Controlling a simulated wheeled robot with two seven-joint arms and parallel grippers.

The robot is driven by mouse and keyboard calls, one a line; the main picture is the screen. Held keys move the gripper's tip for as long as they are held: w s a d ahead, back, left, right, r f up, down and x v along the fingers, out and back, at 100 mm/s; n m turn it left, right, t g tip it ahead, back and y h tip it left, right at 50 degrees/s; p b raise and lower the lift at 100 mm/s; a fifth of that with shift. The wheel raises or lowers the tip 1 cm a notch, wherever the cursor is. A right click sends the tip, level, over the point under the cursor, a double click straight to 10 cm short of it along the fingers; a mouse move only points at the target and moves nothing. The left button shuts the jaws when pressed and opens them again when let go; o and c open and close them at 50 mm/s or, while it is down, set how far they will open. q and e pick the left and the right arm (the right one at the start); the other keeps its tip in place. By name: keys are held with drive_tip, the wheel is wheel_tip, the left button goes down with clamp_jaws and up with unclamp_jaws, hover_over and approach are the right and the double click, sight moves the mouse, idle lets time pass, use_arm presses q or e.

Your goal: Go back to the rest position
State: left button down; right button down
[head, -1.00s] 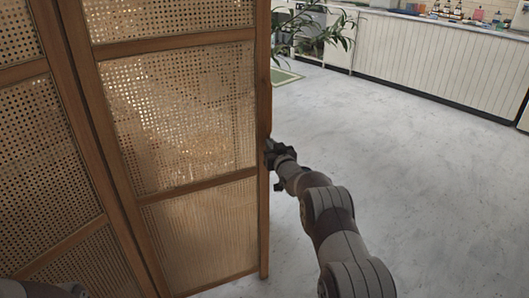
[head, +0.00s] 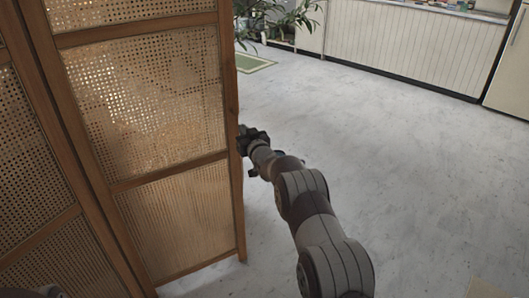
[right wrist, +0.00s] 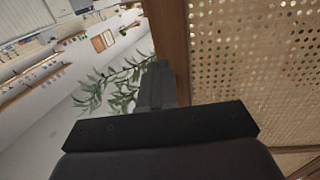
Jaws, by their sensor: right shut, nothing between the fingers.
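My right gripper (head: 243,134) is shut and empty. In the head view it is right at the right edge post of the wood and cane folding screen (head: 150,90), at about mid-height. I cannot tell whether it touches the post. In the right wrist view the shut fingers (right wrist: 157,86) point along the wooden post, with the cane panel (right wrist: 255,70) close on the right. My right arm reaches forward from the bottom of the head view. My left gripper is not in view.
The screen fills the left side of the head view. Pale floor (head: 390,150) lies open to the right. A leafy plant (head: 275,18) and a green mat (head: 252,64) are beyond the screen. A white panelled counter (head: 400,50) runs along the back.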

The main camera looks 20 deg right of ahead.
drive_tip(key=s+d+p, duration=0.1)
drive_tip(key=s+p, duration=0.1)
drive_tip(key=s, duration=0.8)
drive_tip(key=s+f+m+g+h, duration=0.1)
drive_tip(key=s+f+g+h, duration=0.1)
drive_tip(key=s+f+g, duration=1)
drive_tip(key=s+a+r+g+y, duration=0.1)
drive_tip(key=s+a+r+g, duration=0.3)
drive_tip(key=s, duration=0.9)
drive_tip(key=s+a+f+g+y, duration=0.15)
drive_tip(key=s+a, duration=0.35)
drive_tip(key=s, duration=0.8)
wheel_tip(320, 180, up, 27)
drive_tip(key=s+a+n+p, duration=0.1)
drive_tip(key=a+p, duration=0.1)
drive_tip(key=p, duration=2.1)
drive_tip(key=shift+s+r+t+h, duration=0.2)
drive_tip(key=shift+s+t+h, duration=0.05)
drive_tip(key=shift+t+h, duration=0.2)
drive_tip(key=shift+a, duration=0.1)
